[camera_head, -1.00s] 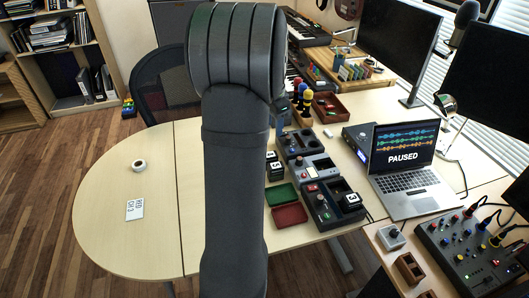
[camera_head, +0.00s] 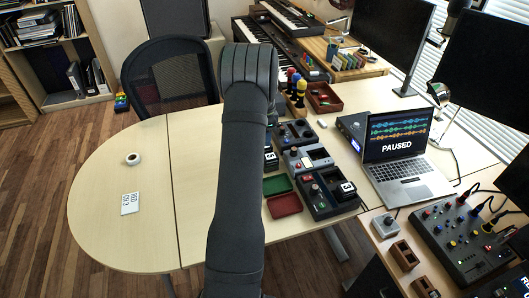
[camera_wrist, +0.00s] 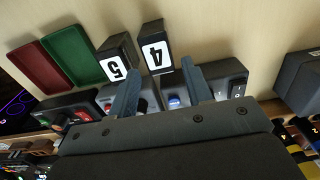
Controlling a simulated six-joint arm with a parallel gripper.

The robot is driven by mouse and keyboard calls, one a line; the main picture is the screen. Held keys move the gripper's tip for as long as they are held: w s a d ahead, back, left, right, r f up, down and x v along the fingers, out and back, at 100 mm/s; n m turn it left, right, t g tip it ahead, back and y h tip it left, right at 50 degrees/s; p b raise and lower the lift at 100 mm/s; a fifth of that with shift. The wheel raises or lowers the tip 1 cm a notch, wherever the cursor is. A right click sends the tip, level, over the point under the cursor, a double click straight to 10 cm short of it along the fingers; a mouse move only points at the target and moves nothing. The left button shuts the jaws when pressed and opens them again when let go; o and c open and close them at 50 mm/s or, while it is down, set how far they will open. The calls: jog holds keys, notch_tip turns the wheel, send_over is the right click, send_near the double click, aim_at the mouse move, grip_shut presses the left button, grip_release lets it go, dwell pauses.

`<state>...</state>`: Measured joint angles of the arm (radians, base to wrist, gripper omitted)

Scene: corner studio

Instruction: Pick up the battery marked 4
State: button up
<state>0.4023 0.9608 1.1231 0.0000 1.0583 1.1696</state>
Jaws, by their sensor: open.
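The battery marked 4 (camera_wrist: 156,47) is a dark block with a white label, lying on the table in the wrist view. The battery marked 5 (camera_wrist: 114,63) lies close to its left. My gripper (camera_wrist: 161,66) is open and empty. Its two fingers point toward the batteries. The battery marked 4 is just beyond the fingertips, between their lines; the left finger points toward the battery marked 5. In the head view my arm hides the gripper, and a labelled battery (camera_head: 271,161) shows partly beside the arm, its number unclear.
Charger units (camera_head: 305,160) stand right of my arm, one holding a labelled battery (camera_head: 346,187). A green tray (camera_head: 277,185) and a red tray (camera_head: 284,205) lie near them. A laptop (camera_head: 404,165) stands farther right.

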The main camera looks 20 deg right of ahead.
jog(key=f, duration=0.8)
jog(key=shift+s+a+f, duration=0.15)
jog(key=shift+a+f, duration=0.05)
jog(key=shift+f, duration=0.2)
jog(key=shift+c, duration=0.4)
